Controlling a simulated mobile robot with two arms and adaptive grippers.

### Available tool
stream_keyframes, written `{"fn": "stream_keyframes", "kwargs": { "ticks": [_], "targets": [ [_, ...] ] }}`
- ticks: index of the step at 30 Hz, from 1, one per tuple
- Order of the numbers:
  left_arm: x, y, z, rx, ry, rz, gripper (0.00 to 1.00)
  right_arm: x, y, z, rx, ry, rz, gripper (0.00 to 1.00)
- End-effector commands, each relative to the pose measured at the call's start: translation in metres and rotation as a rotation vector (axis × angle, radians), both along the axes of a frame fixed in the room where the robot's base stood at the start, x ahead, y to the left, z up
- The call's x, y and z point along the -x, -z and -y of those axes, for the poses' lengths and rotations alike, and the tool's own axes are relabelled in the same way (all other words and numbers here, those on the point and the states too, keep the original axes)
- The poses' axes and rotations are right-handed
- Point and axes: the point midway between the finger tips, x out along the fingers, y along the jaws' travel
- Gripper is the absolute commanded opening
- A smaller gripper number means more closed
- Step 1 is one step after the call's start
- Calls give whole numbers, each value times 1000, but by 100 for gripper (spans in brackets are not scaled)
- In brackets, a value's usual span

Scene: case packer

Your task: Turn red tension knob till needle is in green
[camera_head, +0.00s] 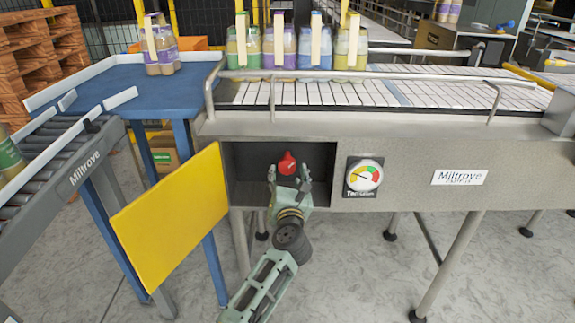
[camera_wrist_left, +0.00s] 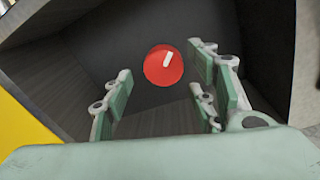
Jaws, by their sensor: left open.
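The red tension knob (camera_head: 287,163) sits inside a dark open recess in the front of the conveyor. In the left wrist view the red knob (camera_wrist_left: 164,66) has a white mark pointing up and slightly right. My left gripper (camera_head: 288,178) is at the recess, just in front of the knob. In the left wrist view its fingers (camera_wrist_left: 160,92) are spread, with the knob beyond and between them, not gripped. The tension gauge (camera_head: 363,175) is right of the recess. Its needle appears to point left, toward the pale part of the dial, away from green.
A yellow door panel (camera_head: 170,222) hangs open at the left of the recess. The conveyor (camera_head: 420,92) above carries several bottle packs. A blue table (camera_head: 130,85) and a roller conveyor (camera_head: 60,152) stand at the left. The floor in front is clear.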

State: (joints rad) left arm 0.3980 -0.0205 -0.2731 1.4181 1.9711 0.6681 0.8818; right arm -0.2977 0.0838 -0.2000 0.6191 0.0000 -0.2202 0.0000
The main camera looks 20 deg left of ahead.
Motion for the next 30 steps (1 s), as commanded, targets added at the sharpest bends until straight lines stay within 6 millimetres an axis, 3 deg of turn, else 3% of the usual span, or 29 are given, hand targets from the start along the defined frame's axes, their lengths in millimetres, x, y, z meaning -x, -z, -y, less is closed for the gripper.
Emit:
{"fn": "stream_keyframes", "kwargs": {
  "ticks": [3, 6, 15, 21, 30],
  "targets": [
    [-21, -1, -7, -5, 0, 2, 53, 19, 3, 1, 2, 0, -28, 40],
    [-34, 0, -12, -5, 1, 0, 53, 22, 4, 1, 2, 0, -32, 40],
    [-51, 1, -18, -5, 1, -1, 53, -7, 4, -6, -8, 1, 13, 40],
    [-51, 0, -18, -5, 1, -1, 53, -9, 4, -8, -11, 2, 15, 40],
    [-50, 0, -18, -5, 1, -1, 26, 4, 5, -7, -8, 2, -6, 40]
  ]
}}
